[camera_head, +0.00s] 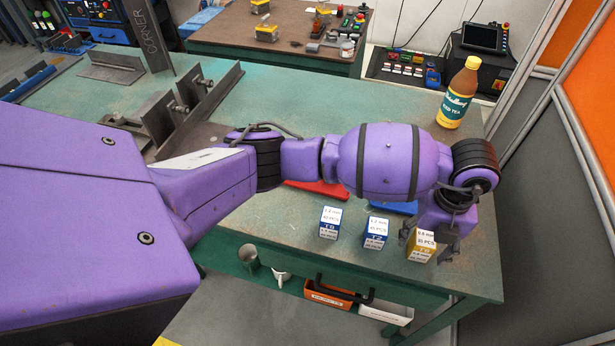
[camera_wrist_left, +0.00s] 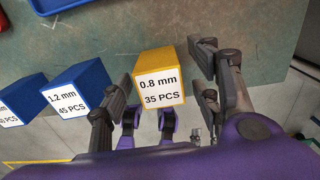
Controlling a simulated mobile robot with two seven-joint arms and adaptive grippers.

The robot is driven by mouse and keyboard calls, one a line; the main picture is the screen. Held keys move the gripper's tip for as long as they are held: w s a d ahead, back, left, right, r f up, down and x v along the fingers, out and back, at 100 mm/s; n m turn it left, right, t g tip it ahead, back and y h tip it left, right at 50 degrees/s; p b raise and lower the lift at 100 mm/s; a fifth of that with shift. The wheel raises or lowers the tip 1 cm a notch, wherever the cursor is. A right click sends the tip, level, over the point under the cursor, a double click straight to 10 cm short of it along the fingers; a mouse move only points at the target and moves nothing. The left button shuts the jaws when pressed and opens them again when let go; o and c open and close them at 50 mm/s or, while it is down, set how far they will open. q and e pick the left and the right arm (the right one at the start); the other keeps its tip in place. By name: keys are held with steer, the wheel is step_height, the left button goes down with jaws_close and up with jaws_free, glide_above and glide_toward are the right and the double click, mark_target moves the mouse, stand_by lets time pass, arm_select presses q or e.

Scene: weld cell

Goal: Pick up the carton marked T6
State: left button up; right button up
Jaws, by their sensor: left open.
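A yellow carton (camera_head: 420,247) with a white label stands near the front edge of the green table. Its label reads 0.8 mm, 35 PCS in the left wrist view (camera_wrist_left: 158,88); the code below is too small to read surely as T6. My left gripper (camera_head: 430,238) is open at this carton, its arm reaching across from the left. In the left wrist view, the fingers of my left gripper (camera_wrist_left: 167,78) stand apart on either side of the yellow carton, with gaps visible. My right gripper is not in view.
Two blue cartons, the middle one (camera_head: 375,232) and the left one (camera_head: 328,222), stand in a row to the left. An iced tea bottle (camera_head: 458,93) stands behind at the right. Red and blue trays lie partly under my arm. Steel fixtures (camera_head: 190,98) stand farther left.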

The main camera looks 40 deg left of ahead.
arm_select(q)
steer(key=shift+f, duration=0.4)
steer(key=shift+r, duration=0.15)
steer(key=c, duration=1.3)
